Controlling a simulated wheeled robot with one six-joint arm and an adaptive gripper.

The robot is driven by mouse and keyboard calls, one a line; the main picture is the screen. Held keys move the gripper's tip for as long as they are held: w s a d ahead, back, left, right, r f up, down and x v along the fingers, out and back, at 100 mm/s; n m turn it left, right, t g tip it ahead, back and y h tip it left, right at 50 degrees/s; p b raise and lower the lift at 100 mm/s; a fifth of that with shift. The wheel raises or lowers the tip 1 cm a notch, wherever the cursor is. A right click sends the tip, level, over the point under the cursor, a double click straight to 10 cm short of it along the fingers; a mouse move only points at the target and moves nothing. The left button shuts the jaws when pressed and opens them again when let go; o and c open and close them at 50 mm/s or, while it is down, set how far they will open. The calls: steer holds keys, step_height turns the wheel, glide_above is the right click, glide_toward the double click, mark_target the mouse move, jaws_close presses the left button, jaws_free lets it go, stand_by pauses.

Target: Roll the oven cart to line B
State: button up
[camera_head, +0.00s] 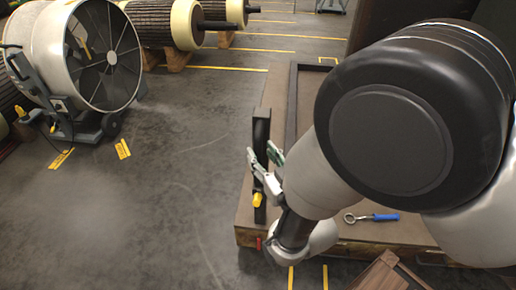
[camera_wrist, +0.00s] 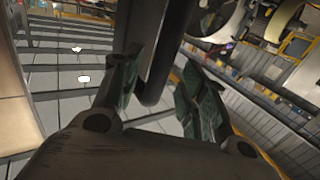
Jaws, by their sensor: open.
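A low cart (camera_head: 248,212) with a brown flat deck and a dark raised frame stands in front of me in the head view, partly hidden by my arm. It is the likeliest oven cart, but nothing readable marks it. A dark upright bar (camera_head: 261,127) stands at its left edge. My gripper (camera_head: 263,157) is open at this bar. In the wrist view the dark bar (camera_wrist: 158,60) passes between the two green-padded fingers of my gripper (camera_wrist: 160,84). There seems to be a gap beside the right finger; contact on the left is unclear.
A blue-handled tool (camera_head: 376,217) lies on the deck. A wooden box (camera_head: 389,276) is at the bottom right. Ribbed rotors (camera_head: 150,22) rest behind. Grey floor (camera_head: 165,200) left of the cart is clear.

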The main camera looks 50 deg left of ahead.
mark_target(261, 152)
steer(key=shift+x, duration=1.6)
jaws_close()
steer(key=shift+w+d, duration=0.1)
steer(key=shift+w, duration=0.05)
